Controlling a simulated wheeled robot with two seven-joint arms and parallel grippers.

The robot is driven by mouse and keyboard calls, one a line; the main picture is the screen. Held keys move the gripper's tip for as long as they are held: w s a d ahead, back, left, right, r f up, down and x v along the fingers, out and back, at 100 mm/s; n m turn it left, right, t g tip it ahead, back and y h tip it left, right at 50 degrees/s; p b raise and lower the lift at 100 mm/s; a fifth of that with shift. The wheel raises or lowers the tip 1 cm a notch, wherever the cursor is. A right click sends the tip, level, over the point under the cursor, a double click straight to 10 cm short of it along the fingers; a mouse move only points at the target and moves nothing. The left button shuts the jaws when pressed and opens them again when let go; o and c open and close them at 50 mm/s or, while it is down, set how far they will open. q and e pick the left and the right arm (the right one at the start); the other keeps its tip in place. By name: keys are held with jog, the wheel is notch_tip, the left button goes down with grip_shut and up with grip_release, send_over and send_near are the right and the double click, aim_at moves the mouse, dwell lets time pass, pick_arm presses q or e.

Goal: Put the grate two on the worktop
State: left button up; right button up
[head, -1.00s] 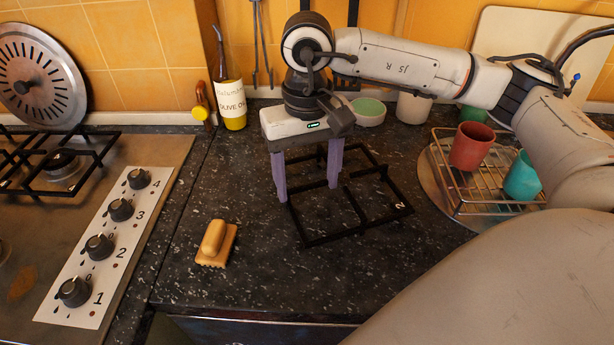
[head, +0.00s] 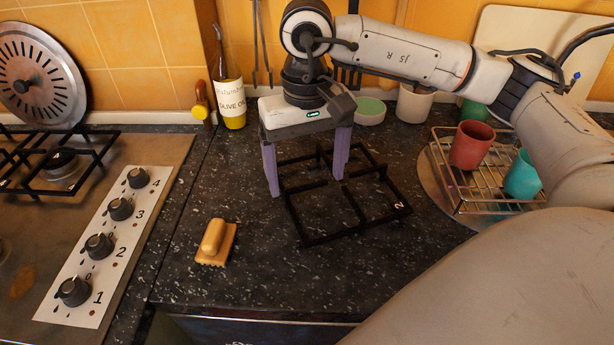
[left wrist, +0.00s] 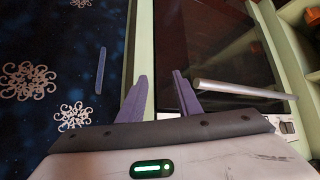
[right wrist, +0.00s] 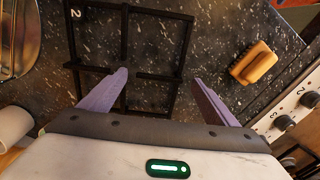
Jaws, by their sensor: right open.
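Grate two, a black square grate (head: 345,231) with a white "2" on its near right bar, lies flat on the dark speckled worktop (head: 250,290). My right gripper (head: 306,185), with purple fingers, is open over the left part of the grate. In the right wrist view the grate (right wrist: 124,35) lies beyond and between the open fingers (right wrist: 160,77), with no bar clamped. My left gripper (left wrist: 160,75) shows only in the left wrist view, open and empty, above a dark glass panel with a bar handle.
A wooden-handled brush (head: 215,243) lies to the left on the worktop. A wire rack (head: 455,200) with a red cup (head: 471,146) and a teal cup (head: 522,176) stands right. The hob (head: 150,155) is at left; an oil bottle (head: 231,98) stands behind. The front middle worktop is clear.

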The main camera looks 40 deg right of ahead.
notch_tip(320, 180, up, 10)
jog(key=shift+r, duration=0.25)
